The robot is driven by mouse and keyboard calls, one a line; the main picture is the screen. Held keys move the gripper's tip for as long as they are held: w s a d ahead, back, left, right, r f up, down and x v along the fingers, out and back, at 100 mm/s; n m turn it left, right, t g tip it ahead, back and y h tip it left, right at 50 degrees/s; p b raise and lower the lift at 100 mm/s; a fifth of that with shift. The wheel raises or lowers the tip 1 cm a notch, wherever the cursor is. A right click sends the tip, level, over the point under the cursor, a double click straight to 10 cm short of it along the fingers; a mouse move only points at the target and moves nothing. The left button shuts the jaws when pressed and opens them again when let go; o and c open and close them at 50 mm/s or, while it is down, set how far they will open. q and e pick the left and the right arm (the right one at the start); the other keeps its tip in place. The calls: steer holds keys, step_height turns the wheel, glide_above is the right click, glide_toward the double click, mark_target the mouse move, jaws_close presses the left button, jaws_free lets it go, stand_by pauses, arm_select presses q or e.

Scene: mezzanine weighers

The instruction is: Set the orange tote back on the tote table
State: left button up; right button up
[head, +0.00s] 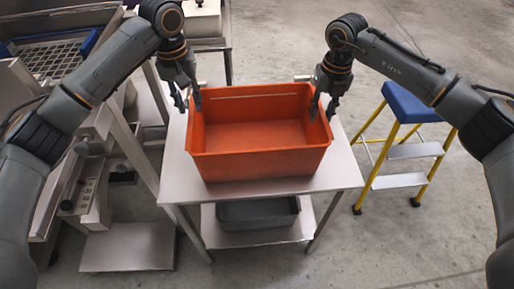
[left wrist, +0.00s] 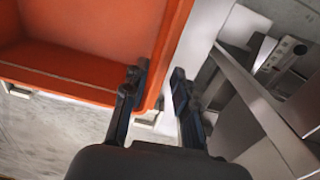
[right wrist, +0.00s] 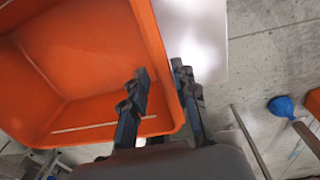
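The orange tote (head: 262,163) is empty and upright over the tote table (head: 342,168), and it looks to be resting on the tabletop. My left gripper (head: 189,103) is at the tote's left wall, near the back corner. In the left wrist view its fingers (left wrist: 158,82) are apart, one inside and one outside the tote's rim. My right gripper (head: 324,106) is at the right wall in the same way. In the right wrist view its fingers (right wrist: 161,78) stand apart on either side of the rim. The tote also fills the left of that view (right wrist: 85,75).
A grey bin (head: 258,212) sits on the table's lower shelf. A blue-topped yellow step stool (head: 408,105) stands to the right. Metal weighing equipment (head: 95,190) is close on the left, and another bench (head: 205,42) is behind. Floor at the front right is clear.

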steer(key=shift+d+r, duration=0.1)
steer(key=shift+r, duration=1.7)
